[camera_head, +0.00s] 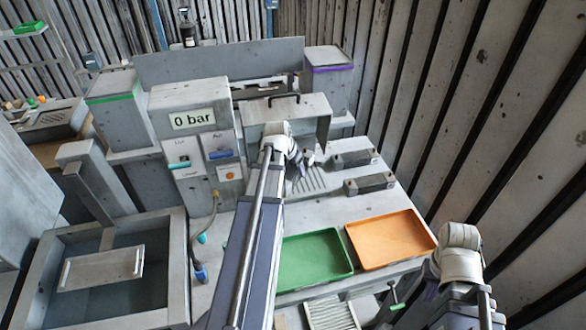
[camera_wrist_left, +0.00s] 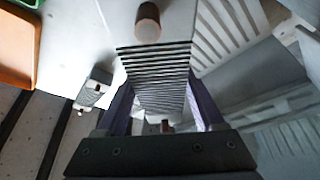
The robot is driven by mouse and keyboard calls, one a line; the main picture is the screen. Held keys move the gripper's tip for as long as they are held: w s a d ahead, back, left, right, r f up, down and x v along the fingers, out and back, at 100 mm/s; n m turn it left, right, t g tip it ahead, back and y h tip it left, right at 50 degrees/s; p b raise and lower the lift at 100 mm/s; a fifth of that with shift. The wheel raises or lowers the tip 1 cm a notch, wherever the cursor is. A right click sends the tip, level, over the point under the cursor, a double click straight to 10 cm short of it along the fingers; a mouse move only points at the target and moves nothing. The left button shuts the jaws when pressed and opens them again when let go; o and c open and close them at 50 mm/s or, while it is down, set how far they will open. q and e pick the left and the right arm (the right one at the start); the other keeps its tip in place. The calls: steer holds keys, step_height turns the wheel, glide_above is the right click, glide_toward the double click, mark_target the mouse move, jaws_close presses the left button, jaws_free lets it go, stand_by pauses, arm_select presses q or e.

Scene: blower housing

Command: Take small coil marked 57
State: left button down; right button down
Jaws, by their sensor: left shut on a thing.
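My left gripper (camera_wrist_left: 162,95) has its two purple fingers on either side of a finned grey block in the left wrist view. It is shut on this finned coil (camera_wrist_left: 155,68), whose stacked thin plates face the camera. No number 57 is readable on it. In the head view my left arm reaches up the middle, and its gripper (camera_head: 303,160) is at the open-fronted grey housing (camera_head: 298,108); the coil is too small to make out there. My right arm is at the lower right of the head view; its jaws are mostly hidden.
A green tray (camera_head: 318,262) and an orange tray (camera_head: 390,238) lie on the grey bench. Two dark grey blocks (camera_head: 368,183) stand behind them. A basin (camera_head: 175,290) is at left. A copper-coloured cylinder (camera_wrist_left: 147,22) stands beyond the coil.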

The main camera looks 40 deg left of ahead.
arm_select(q)
step_height(320, 180, up, 6)
steer(key=p, duration=0.4)
steer(key=shift+f, duration=0.2)
steer(key=shift+f, duration=0.1)
